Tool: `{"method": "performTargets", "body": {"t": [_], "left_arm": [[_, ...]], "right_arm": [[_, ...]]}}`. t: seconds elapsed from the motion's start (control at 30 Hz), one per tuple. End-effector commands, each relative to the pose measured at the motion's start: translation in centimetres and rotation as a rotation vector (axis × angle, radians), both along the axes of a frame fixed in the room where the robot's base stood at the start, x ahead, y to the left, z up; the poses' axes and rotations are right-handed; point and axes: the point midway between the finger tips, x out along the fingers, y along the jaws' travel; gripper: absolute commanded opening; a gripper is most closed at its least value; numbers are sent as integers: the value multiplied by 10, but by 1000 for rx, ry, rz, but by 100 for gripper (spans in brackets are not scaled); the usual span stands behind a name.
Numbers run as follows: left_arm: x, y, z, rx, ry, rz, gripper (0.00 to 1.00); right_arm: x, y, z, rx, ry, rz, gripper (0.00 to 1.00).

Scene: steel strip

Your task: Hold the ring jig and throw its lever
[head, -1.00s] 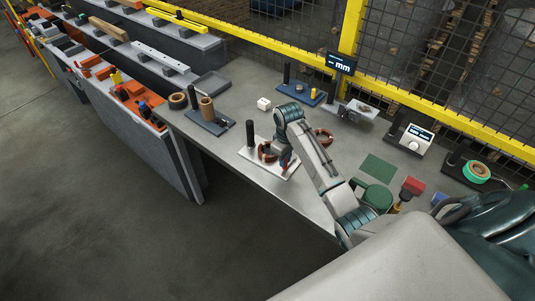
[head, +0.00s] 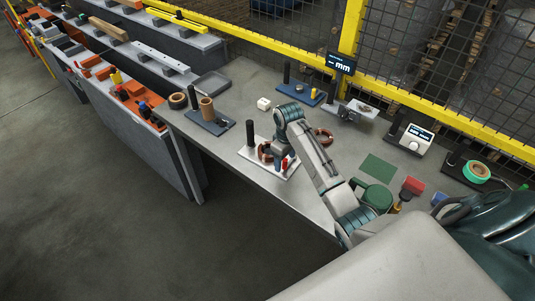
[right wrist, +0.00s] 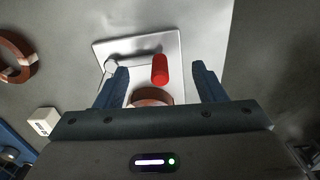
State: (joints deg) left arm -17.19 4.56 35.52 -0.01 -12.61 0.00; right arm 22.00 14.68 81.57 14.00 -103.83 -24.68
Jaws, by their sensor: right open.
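The ring jig is a white plate (head: 262,170) near the front edge of the bench, with a black post (head: 250,133) on it. A copper-brown ring (head: 265,153) sits on the plate, and a red lever handle (head: 284,164) stands beside it. My right gripper (head: 281,156) is above the plate. In the right wrist view its two blue fingers (right wrist: 160,88) are wide apart, with the red handle (right wrist: 160,69) between them in the picture and touching neither. The ring (right wrist: 152,97) is partly hidden by the gripper body. My left gripper is not in view.
A second copper ring (head: 324,136) lies right of the jig, and a white block (head: 263,104) behind it. A blue fixture (head: 212,122) with a brown cylinder stands to the left. A green mat (head: 378,168) and a small display box (head: 412,138) are to the right.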

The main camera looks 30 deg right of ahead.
Motion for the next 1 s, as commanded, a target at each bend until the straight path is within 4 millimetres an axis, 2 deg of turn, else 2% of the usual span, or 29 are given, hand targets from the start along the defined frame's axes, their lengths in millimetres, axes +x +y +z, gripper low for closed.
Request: {"method": "performTargets", "body": {"t": [0.17,1.0], "left_arm": [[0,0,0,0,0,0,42],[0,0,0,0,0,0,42]], "right_arm": [[0,0,4,-1,-1,0,64],[0,0,68,-1,0,-1,64]]}}
